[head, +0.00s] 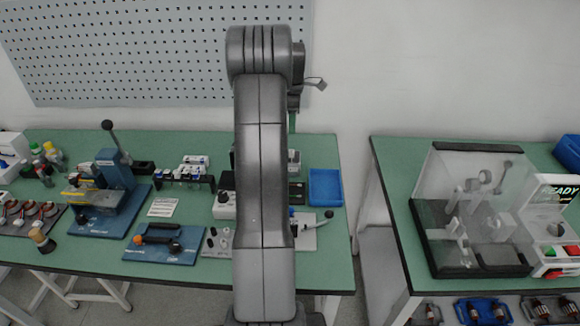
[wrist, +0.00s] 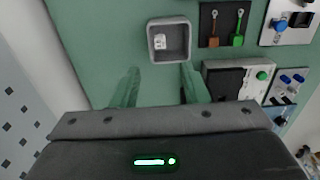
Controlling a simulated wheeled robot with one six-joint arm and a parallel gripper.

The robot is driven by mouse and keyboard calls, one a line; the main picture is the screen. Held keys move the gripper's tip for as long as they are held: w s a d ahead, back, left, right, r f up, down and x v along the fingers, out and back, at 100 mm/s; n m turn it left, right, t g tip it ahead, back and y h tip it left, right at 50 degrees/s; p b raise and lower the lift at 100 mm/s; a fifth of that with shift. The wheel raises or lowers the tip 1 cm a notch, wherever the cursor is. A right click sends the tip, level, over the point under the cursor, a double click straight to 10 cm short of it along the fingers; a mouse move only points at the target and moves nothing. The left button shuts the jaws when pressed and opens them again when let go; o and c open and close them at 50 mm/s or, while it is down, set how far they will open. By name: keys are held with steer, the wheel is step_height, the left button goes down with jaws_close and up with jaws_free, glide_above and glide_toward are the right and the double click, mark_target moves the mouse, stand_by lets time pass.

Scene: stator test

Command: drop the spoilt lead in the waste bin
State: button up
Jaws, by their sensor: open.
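My gripper (wrist: 161,85) is open in the wrist view, with nothing visible between its two greenish fingers. A grey open box (wrist: 186,22) lies just beyond the fingertips on the green bench; I cannot tell whether it is the waste bin. A small white piece with dark marks (wrist: 160,41) is inside it. No lead can be picked out with certainty in either view.
A black mat (wrist: 226,13) with an orange and a green item lies right of the box. A white-and-black unit (wrist: 225,80) is nearer. A blue tray (head: 325,187) lies at the bench's right end. A clear-covered tester (head: 470,205) stands on the right bench.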

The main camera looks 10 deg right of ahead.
step_height(320, 180, up, 4)
stand_by(0.4)
step_height(320, 180, down, 14)
steer(key=shift+r+p, duration=0.15)
steer(key=shift+p, duration=0.5)
steer(key=shift+r+p, duration=1.15)
steer(key=shift+r, duration=0.7)
